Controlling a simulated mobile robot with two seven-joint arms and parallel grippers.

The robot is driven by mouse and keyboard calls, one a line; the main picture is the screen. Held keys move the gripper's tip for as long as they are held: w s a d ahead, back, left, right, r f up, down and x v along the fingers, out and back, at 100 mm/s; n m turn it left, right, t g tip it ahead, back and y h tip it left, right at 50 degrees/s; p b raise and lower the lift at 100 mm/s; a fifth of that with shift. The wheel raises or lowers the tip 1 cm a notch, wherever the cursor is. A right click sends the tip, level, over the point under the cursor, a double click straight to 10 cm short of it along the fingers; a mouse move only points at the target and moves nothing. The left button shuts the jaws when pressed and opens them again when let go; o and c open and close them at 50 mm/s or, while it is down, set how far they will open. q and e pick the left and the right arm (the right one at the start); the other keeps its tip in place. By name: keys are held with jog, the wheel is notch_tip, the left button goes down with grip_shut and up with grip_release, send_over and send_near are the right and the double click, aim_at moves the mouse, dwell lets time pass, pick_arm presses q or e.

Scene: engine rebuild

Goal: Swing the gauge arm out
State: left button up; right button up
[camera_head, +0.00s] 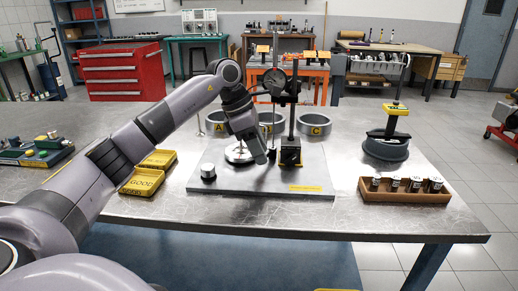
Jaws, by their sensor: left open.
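A dial gauge (274,78) sits high on a black stand post (293,105), with its arm reaching left of the post. The stand's black base (290,153) rests on a grey plate (310,175). My left gripper (262,155) points down just left of the stand base, over the plate. It is open, and nothing shows held in it. The wrist of my left arm hides part of the space below the gauge, so I cannot tell whether it touches the gauge arm. My right gripper is not in view.
A round silver disc (237,153) and a small knob (208,171) are on the plate. Rings, one marked C (316,122), stand behind it. Yellow trays (143,180) lie left. A wooden rack (405,194) and a black ring with a yellow-headed tool (386,147) are right.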

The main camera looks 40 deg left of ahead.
pick_arm(q)
jog(key=v, duration=0.7)
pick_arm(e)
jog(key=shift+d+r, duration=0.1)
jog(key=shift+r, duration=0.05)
